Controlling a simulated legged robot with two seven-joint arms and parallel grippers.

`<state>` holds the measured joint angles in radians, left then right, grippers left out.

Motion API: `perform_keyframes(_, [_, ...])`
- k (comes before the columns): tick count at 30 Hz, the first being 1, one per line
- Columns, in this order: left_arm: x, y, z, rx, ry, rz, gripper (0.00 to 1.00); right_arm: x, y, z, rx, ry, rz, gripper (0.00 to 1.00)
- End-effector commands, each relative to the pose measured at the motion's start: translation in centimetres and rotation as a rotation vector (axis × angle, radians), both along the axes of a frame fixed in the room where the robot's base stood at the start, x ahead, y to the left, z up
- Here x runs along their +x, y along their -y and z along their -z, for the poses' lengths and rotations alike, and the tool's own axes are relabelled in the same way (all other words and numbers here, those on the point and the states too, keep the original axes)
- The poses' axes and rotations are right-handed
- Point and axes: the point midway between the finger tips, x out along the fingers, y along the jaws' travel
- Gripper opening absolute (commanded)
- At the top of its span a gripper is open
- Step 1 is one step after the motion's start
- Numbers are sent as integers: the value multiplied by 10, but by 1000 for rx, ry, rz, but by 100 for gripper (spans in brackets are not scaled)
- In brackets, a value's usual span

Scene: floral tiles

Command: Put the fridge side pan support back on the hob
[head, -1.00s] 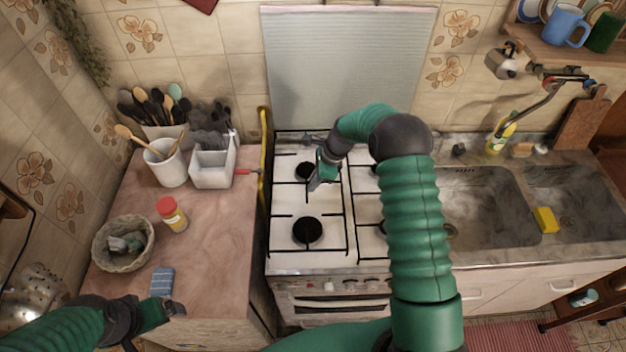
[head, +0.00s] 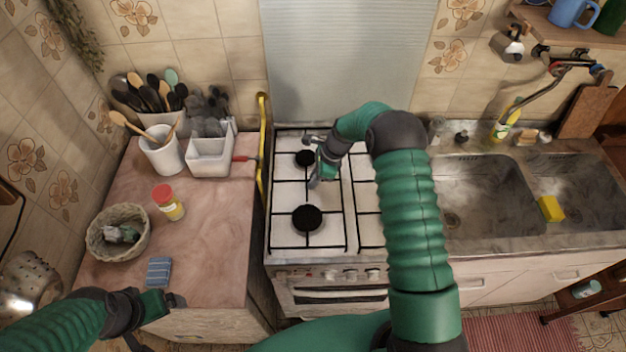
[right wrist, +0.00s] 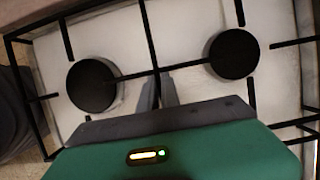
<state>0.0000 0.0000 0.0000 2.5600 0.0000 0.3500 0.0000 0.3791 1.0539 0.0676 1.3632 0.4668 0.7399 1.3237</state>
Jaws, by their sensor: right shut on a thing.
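The left black pan support (head: 343,215) lies over the two left burners of the white hob (head: 283,236), its outline lined up with the hob's left half. In the right wrist view its bar (right wrist: 149,35) runs between the two burners to my fingertips. My right gripper (head: 314,184) is shut on this support near its middle; the fingers also show in the wrist view (right wrist: 159,88). I cannot tell whether the support rests fully on the hob. My left gripper (head: 176,300) hangs by the counter's front edge; its jaw opening is unclear.
The right pan support (head: 367,211) is partly hidden by my right arm. A yellow pipe (head: 262,150) stands between hob and counter. The counter holds a basket (head: 117,231), a red-capped jar (head: 168,203), a blue sponge (head: 159,271) and a utensil pot (head: 161,152). Sinks (head: 485,195) lie right.

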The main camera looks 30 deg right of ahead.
Motion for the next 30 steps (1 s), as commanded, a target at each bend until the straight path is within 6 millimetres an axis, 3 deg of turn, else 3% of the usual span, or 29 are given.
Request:
perform_keyframes(28, [0,0,3,0,0,0,92,0,-1,9,0,1,0,0])
perform_keyframes(30, [0,0,3,0,0,0,92,0,-1,8,0,2,0,15])
